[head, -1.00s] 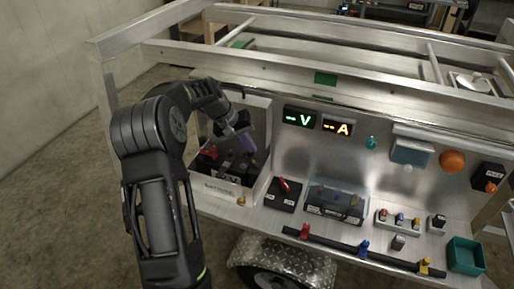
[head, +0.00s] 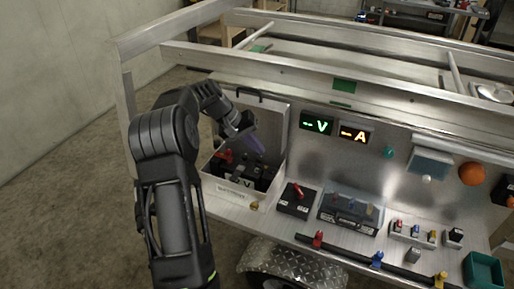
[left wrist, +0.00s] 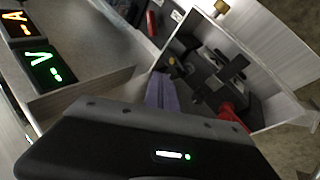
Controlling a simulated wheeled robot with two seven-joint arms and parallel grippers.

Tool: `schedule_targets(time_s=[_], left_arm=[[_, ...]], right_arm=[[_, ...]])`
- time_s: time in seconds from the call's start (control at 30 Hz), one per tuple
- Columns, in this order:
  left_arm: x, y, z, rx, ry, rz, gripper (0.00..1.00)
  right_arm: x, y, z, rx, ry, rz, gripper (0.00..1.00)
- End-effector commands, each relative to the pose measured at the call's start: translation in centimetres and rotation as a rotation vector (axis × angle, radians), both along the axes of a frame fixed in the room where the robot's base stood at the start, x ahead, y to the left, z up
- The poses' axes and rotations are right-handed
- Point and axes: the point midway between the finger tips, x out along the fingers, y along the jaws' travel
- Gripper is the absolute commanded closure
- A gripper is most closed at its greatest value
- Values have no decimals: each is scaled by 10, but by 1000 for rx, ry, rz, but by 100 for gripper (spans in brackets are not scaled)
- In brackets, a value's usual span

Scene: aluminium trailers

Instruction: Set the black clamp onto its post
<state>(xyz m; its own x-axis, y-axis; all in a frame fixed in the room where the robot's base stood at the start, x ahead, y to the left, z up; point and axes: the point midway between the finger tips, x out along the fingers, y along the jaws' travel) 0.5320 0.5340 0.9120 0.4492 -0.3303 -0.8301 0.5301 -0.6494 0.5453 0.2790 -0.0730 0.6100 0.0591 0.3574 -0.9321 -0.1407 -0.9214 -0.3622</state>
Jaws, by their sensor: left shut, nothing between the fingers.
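An open metal box (head: 284,150) at the left of the trailer's panel holds a dark battery-like block. A red clamp (head: 224,156) is inside at the left; it shows in the left wrist view too (left wrist: 230,115). A black cross-shaped part, probably the black clamp (left wrist: 232,68), lies over the block in the left wrist view. In the head view the dark parts blend, so I cannot tell its post or whether it is seated. My left gripper (head: 256,146), with purple fingers, is shut and empty over the box's right side. My right gripper is out of view.
The box's walls stand close around the gripper. On the shelf to the right are a black block with a red lever (head: 297,199), a clear-covered unit (head: 350,210) and a teal bin (head: 484,270). A trailer rail (head: 310,77) runs above and behind.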

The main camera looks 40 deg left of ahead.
Motion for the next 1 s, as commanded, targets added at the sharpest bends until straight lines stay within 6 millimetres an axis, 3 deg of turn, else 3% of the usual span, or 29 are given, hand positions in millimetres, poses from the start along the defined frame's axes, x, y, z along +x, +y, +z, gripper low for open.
schedule_targets(time_s=[0.47,0.77,1.0], left_arm=[[1,-1,5,0,0,0,100],[10,-17,45,1,-1,-4,100],[-15,9,73,3,-1,1,100]], right_arm=[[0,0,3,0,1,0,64],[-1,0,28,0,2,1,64],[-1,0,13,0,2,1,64]])
